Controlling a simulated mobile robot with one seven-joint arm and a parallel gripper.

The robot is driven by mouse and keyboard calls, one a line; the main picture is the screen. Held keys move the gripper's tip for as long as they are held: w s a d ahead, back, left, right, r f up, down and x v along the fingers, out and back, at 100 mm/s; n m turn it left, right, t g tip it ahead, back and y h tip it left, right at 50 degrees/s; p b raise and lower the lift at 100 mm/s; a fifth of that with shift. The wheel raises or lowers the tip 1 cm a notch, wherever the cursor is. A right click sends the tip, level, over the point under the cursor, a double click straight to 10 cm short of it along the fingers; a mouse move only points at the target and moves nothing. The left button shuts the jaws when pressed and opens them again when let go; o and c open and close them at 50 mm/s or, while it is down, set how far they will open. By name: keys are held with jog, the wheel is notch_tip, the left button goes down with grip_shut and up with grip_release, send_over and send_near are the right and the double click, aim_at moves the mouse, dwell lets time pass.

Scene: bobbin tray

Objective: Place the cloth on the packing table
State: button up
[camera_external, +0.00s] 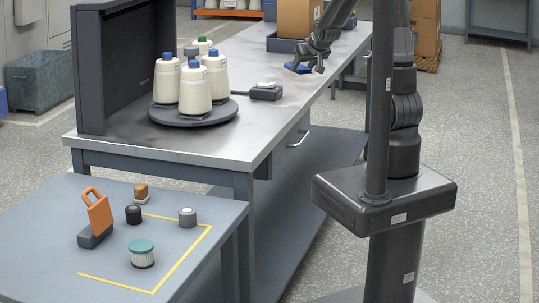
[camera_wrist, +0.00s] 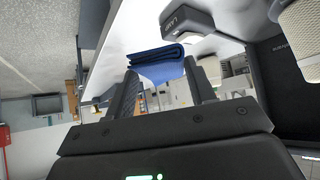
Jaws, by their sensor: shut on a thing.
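The blue folded cloth (camera_external: 296,68) is at the far end of the long steel-topped bench (camera_external: 290,103). My gripper (camera_external: 308,68) is shut on the cloth, seen small in the external view. In the wrist view the cloth (camera_wrist: 156,57) sits between the two fingertips of my gripper (camera_wrist: 161,72), its folded layers facing the camera. I cannot tell whether the cloth touches the bench top or hangs just above it. A lower grey table (camera_external: 105,262) with a yellow tape outline stands at the front left; I cannot tell which surface is the packing table.
Several cream bobbins (camera_external: 194,90) stand on a dark round tray (camera_external: 180,117) on the bench. A small dark device (camera_external: 265,92) lies right of them. A cardboard box (camera_external: 296,18) stands behind the cloth.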

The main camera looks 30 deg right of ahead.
jog(key=w+a+n+y, duration=0.1)
jog(key=w+a+n, duration=0.1)
jog(key=w+a, duration=0.65)
jog(key=w+a+r+n+y, duration=0.1)
jog(key=w+a, duration=0.5)
jog(key=w, duration=0.6)
jog(key=w+a+n+y, duration=0.2)
jog(key=w+a, duration=0.5)
jog(key=w, duration=0.4)
jog(key=shift+g+h, duration=0.3)
jog(key=shift+s+f, duration=0.15)
jog(key=shift+f, duration=5.65)
jog(key=shift+f, duration=0.55)
jog(key=o, duration=1.1)
